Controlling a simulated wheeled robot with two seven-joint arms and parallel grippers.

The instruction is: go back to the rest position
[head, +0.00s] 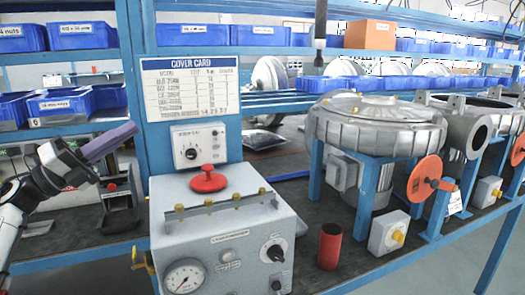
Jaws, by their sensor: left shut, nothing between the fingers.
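My left arm comes in from the left edge. Its gripper (108,142) is up in front of the left shelving, left of the grey test box, and points up and to the right. It is shut with nothing held, clear of the bench and the box. My right gripper is not in this view.
The grey test box (225,232) with a red knob (208,179) and a gauge (184,277) stands on the bench. A red cup (329,246) and a blower housing (376,125) on blue legs are to its right. Blue bins (62,106) line the shelves. A dark rod (319,35) hangs at the top.

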